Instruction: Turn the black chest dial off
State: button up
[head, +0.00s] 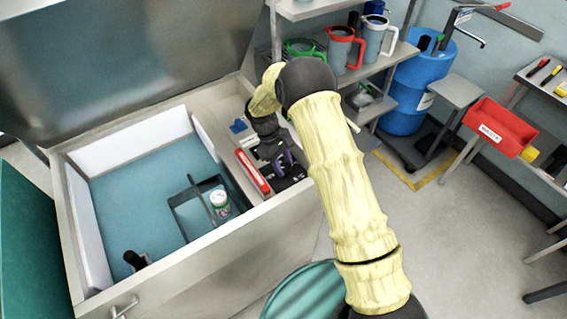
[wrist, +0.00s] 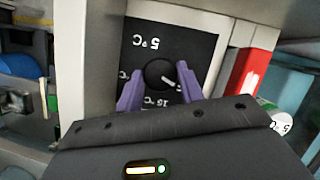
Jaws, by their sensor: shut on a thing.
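The black chest dial (wrist: 160,73) is a round knob with a white pointer mark on a black panel (wrist: 188,38). White temperature labels on the panel appear upside down in the wrist view; "5 °C" and "15 °C" are readable. The pointer is toward the lower right in that view. My gripper (wrist: 160,80) has purple fingers, one on each side of the dial, shut on it. In the head view my gripper (head: 284,160) is low over the panel at the chest's right end, and the dial is hidden behind it.
A red strip (head: 253,172) lies beside the panel. The raised lid (head: 120,60) stands behind.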

jog(key=o, duration=1)
jog(key=b+v, duration=0.2)
jog(key=v, duration=1.5)
jog(key=shift+d+r, duration=0.15)
jog(key=shift+r, duration=0.05)
jog(key=r+m+y, duration=0.1)
jog(key=m+y, duration=0.1)
send_over(286, 164)
jog(key=s+d+m+t+y, duration=0.1)
jog(key=s+d+m+t, duration=0.15)
jog(key=s+d, duration=0.4)
jog(key=s+d+m, duration=0.2)
jog(key=s+d, duration=0.1)
jog(key=s, duration=0.1)
jog(key=s+d+m+t, duration=0.1)
jog(key=s+d+m, duration=0.1)
jog(key=s, duration=0.3)
jog(key=s+d+m+t+y, duration=0.1)
jog(key=s+d+m, duration=0.2)
jog(key=s, duration=0.1)
jog(key=shift+s+d+f+t, duration=0.25)
jog(key=shift+d, duration=0.15)
